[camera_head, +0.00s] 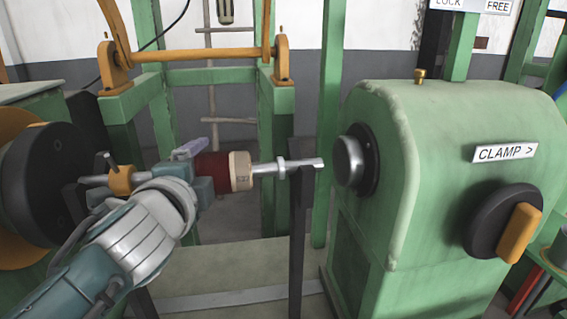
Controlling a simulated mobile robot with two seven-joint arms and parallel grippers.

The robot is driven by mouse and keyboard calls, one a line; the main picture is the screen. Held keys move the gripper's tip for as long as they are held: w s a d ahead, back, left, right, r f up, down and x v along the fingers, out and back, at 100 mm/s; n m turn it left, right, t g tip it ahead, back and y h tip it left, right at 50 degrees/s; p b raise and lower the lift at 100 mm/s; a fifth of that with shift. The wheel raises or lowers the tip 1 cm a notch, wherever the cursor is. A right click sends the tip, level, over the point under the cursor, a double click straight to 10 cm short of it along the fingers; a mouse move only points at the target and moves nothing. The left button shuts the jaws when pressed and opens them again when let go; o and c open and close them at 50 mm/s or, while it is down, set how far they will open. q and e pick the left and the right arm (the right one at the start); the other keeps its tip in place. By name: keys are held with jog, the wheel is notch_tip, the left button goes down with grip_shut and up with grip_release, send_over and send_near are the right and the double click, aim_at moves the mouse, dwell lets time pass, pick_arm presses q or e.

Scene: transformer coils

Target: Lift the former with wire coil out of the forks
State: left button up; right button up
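The former with wire coil (213,167) is dark red with a tan end flange (240,171). It sits on a metal shaft (268,169) lying roughly level. The shaft's right end (308,163) is at the top of a dark upright fork (301,215). An orange collar (121,180) is on the shaft's left side. My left gripper (194,172) is at the left part of the former, with its fingers overlapping it and hiding that end. Whether the fingers press on it is not clear. My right gripper is not in view.
A green machine head (400,130) with a dark spindle (350,160) and a clamp knob (505,222) stands right of the shaft. A dark round faceplate (50,185) is at the left. An orange bar (200,54) on green posts crosses behind.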

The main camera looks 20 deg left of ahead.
pick_arm(q)
grip_shut()
jog(key=shift+r, duration=0.15)
